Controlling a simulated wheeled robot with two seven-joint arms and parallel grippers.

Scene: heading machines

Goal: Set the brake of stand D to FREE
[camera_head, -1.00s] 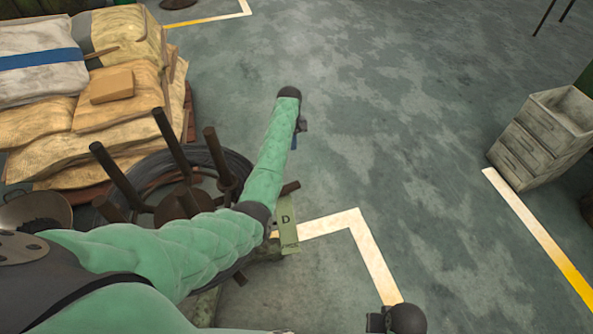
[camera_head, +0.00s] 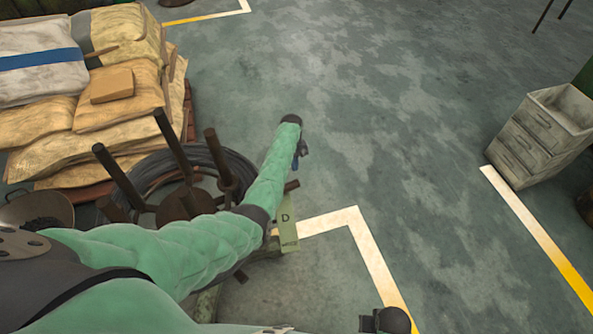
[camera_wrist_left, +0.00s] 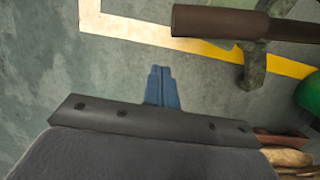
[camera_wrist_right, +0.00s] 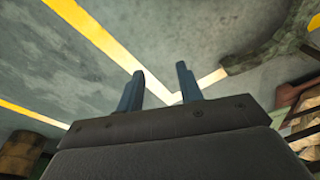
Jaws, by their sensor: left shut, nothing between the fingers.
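Stand D (camera_head: 188,203) is at the left of the head view, with several dark upright posts and a coil of dark wire. A green tag (camera_head: 287,222) marked D hangs at its right side; the small print below the letter is unreadable. My left arm crosses over the stand and hides part of it. My left gripper (camera_head: 303,150) is shut and empty, beyond the tag; its blue fingers (camera_wrist_left: 161,88) show together in the left wrist view. A brown bar (camera_wrist_left: 245,22) lies ahead of them, apart. My right gripper (camera_wrist_right: 160,85) is open and empty above the floor.
Stacked sacks (camera_head: 85,95) lie on a pallet behind the stand at the left. A grey drawer box (camera_head: 540,135) stands at the right. White and yellow lines (camera_head: 375,265) mark the floor. The middle floor is clear.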

